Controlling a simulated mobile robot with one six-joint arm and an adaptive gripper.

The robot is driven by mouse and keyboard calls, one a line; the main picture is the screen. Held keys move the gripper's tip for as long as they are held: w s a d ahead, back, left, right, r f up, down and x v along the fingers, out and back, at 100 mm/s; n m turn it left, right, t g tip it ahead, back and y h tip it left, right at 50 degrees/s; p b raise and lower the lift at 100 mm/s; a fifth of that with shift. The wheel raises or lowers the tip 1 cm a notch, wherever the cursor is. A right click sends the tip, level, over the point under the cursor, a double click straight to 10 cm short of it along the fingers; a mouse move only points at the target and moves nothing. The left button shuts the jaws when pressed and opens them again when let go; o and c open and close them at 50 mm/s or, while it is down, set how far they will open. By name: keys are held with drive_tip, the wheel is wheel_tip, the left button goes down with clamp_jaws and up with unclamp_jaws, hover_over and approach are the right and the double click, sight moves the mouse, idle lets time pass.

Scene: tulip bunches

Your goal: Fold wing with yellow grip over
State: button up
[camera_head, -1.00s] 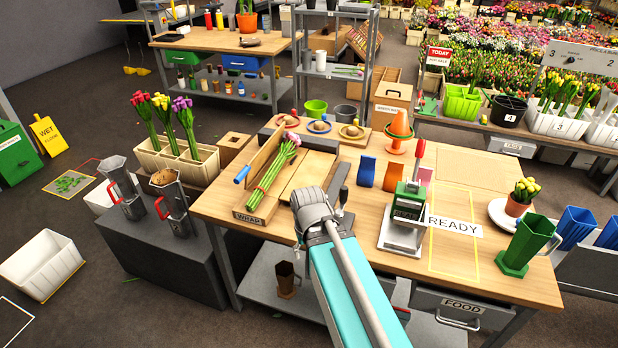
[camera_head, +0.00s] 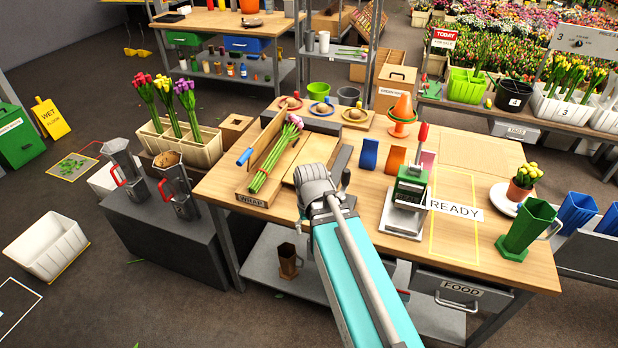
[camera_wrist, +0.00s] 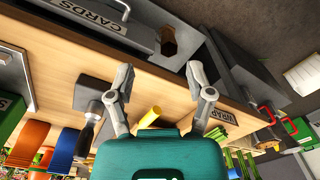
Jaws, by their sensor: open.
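The wrap board (camera_head: 252,200) lies on the wooden bench, marked WRAP. A bunch of pink tulips (camera_head: 268,165) lies on it. A wing with a blue grip (camera_head: 244,157) stands raised along the bunch's left side. My gripper (camera_wrist: 160,82) is open. In the head view my gripper (camera_head: 318,180) hides the yellow grip.
A stamp stand (camera_head: 408,192) with a red handle is right of my arm, beside the READY card (camera_head: 455,209). Blue and orange holders (camera_head: 369,154) stand behind it. A green pitcher (camera_head: 524,228) is at the bench's right end. Pots and spools line the back.

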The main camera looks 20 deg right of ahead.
drive_tip(key=w+d+r+m+p, duration=0.3)
drive_tip(key=w, duration=0.6)
drive_tip(key=w+d+r+m+t+y+p, duration=0.1)
drive_tip(key=w+d+r+m+p, duration=0.1)
drive_tip(key=w, duration=0.6)
drive_tip(key=shift+w+d+r+m+y+p, duration=0.3)
drive_tip(key=shift+w+d+r+m+p, duration=0.1)
drive_tip(key=shift+d+r+m, duration=0.4)
drive_tip(key=shift+f, duration=0.15)
drive_tip(key=f+b, duration=0.4)
drive_tip(key=w+a+f+b, duration=0.1)
drive_tip(key=f+b, duration=0.4)
drive_tip(key=a+f+b, duration=0.1)
drive_tip(key=f+b, duration=0.3)
drive_tip(key=shift+w+a+f+b, duration=0.1)
drive_tip(key=shift+w+f+b, duration=0.05)
drive_tip(key=shift+w+b, duration=0.15)
drive_tip(key=shift+c, duration=0.3)
clamp_jaws()
